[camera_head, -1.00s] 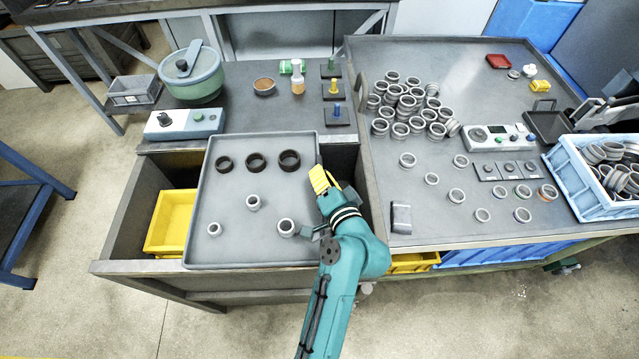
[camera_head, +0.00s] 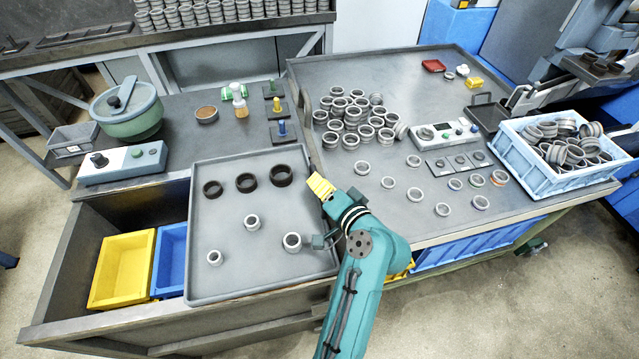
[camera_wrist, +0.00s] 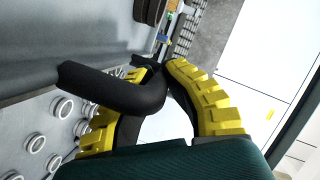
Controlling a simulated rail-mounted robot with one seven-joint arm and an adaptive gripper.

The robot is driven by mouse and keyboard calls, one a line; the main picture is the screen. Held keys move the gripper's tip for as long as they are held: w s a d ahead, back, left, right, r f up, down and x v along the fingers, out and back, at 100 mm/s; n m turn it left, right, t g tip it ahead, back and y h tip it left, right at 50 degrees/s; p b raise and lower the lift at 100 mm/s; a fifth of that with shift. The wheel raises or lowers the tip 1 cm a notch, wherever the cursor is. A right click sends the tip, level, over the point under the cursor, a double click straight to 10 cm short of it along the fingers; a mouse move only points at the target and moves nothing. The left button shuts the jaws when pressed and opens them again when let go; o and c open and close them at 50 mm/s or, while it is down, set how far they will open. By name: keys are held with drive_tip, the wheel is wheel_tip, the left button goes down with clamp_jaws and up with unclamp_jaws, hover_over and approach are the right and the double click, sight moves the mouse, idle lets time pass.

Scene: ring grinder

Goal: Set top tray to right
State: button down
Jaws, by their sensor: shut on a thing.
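The top tray (camera_head: 215,235) is a grey, shallow, rimmed tray lying over the open drawer box of the left bench. It carries three dark rings (camera_head: 246,181) at the back and three small light rings (camera_head: 252,222) in front. My gripper (camera_head: 320,186) is at the tray's right edge, its yellow fingers on the rim side. In the wrist view, my gripper (camera_wrist: 160,75) is closed around a black bar handle (camera_wrist: 115,88), which joins the tray's side. The far end of the grip is partly hidden behind the handle.
A yellow bin (camera_head: 122,272) and a blue bin (camera_head: 170,258) show in the drawer left of the tray. The right table (camera_head: 420,215), with many loose rings and a blue crate (camera_head: 560,178), stands close to the tray's right side. A control box (camera_head: 122,163) sits behind the drawer.

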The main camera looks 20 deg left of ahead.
drive_tip(key=shift+f, duration=0.4)
drive_tip(key=c, duration=1.1)
unclamp_jaws()
drive_tip(key=shift+d+r, duration=0.1)
drive_tip(key=shift+o, duration=0.3)
drive_tip(key=shift+r, duration=0.1)
drive_tip(key=shift+r, duration=0.1)
drive_tip(key=v, duration=1.2)
